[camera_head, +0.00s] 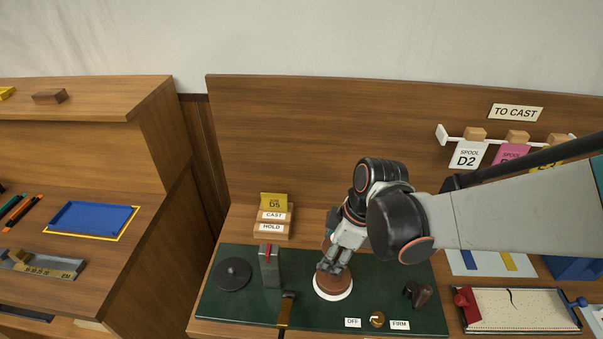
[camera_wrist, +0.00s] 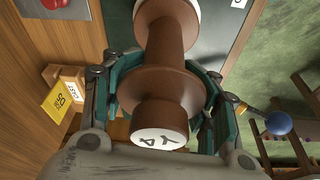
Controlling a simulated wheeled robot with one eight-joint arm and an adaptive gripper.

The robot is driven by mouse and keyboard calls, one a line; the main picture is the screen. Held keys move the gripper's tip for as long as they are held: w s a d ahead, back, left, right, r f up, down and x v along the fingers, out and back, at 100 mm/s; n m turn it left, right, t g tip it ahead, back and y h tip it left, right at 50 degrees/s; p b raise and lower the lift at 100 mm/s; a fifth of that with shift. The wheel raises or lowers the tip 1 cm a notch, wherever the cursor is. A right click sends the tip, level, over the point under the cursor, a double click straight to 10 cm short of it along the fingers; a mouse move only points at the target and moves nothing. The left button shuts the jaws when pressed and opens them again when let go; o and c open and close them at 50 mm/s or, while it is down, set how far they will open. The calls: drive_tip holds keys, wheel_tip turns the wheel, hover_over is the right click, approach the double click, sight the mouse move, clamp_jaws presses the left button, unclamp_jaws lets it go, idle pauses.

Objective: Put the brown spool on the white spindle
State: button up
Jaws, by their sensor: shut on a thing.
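The brown spool (camera_head: 331,284) is under my gripper (camera_head: 336,264) in the head view, upright or nearly so. In the wrist view the brown spool (camera_wrist: 165,45) runs between the fingers of my gripper (camera_wrist: 165,95), which is shut around its wide near flange. Its near end has a white label with dark marks. The white spindle (camera_head: 334,297) shows only as a round white rim beneath the spool; its post is hidden. A bit of white also shows past the spool's far end in the wrist view. I cannot tell whether spool and spindle base touch.
The dark green mat (camera_head: 210,303) holds a black disc (camera_head: 233,274) and a grey upright block (camera_head: 269,268) with a red part at left. A brass knob (camera_head: 377,319) is in front, and a dark brown object (camera_head: 418,294) is at right. Wooden card holders (camera_head: 272,229) stand behind.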

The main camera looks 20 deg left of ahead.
drive_tip(key=shift+f+b, duration=0.3)
drive_tip(key=shift+f, duration=0.1)
drive_tip(key=o, duration=1.3)
drive_tip(key=shift+r, duration=0.1)
